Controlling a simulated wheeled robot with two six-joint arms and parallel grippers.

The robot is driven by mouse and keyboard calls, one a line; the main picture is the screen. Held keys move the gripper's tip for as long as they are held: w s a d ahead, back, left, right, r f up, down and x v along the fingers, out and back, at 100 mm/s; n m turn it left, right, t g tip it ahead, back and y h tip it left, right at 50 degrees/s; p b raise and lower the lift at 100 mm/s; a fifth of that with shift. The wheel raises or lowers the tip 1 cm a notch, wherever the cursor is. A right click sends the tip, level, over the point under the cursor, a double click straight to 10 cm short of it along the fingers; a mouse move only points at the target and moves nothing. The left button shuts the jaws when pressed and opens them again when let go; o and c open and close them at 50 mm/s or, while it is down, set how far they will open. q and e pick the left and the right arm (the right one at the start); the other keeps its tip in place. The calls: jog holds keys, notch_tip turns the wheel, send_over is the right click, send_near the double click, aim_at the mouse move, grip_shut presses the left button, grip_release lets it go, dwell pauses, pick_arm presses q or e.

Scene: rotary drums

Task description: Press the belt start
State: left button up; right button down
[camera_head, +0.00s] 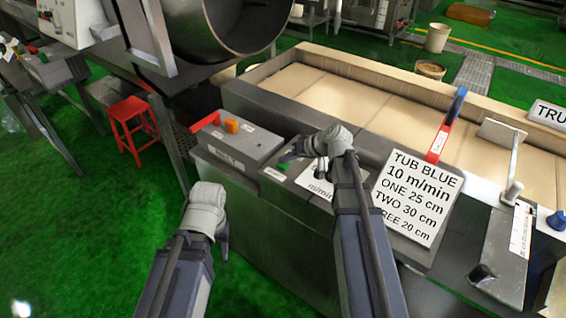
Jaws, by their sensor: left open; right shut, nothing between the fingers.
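A grey control box with a BELT label (230,158) stands on the left end of the machine's top. An orange block-like button (231,126) sits on it. A green button (282,167) sits at the near right of the box. My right gripper (287,158) is shut and empty, its dark tips just above and beside the green button; I cannot tell whether they touch it. My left gripper (223,240) is open and empty, low in front of the machine's side, apart from the box. Its fingers are mostly hidden behind its wrist.
A tilted card (420,195) with TUB BLUE text stands right of my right arm. A dial plate marked m/min (318,188) lies partly under that arm. A red-and-blue lever (445,130) stands by the pale belt (380,105). A drum (235,25) hangs behind; a red stool (130,118) stands left.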

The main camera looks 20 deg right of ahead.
aim_at(285, 165)
jog(key=shift+r, duration=0.1)
jog(key=shift+r+p, duration=0.85)
jog(key=shift+p, duration=0.05)
notch_tip(285, 165, up, 5)
jog(key=p, duration=0.5)
dwell(0.6)
